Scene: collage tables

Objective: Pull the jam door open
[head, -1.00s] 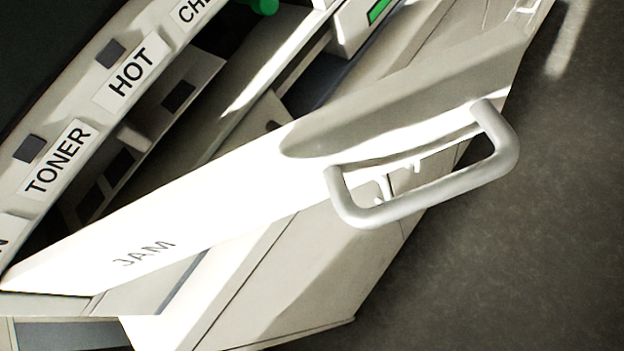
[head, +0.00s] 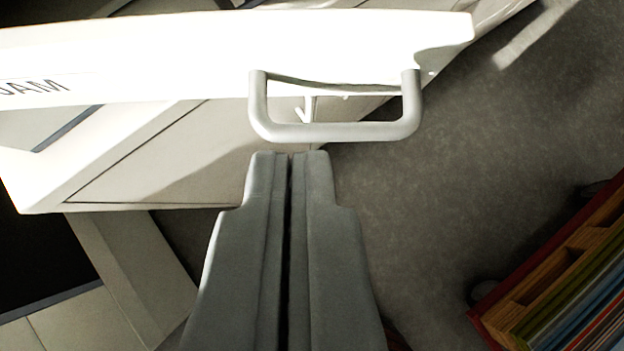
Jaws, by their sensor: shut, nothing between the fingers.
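The white jam door (head: 180,58) stands ajar across the top of the view, with part of the word JAM (head: 35,86) on its left side. Its pale grey U-shaped handle (head: 335,132) sticks out from the door towards me. My gripper (head: 290,154) is shut and empty. In the picture its fingertips lie just below the left half of the handle's bar, and a narrow gap shows between them. I cannot tell how far apart they are in depth.
The beige machine body (head: 150,160) lies under the door. A red-edged wooden crate with several thin upright items (head: 570,285) stands at the lower right. Grey floor (head: 430,210) is free between the crate and the machine.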

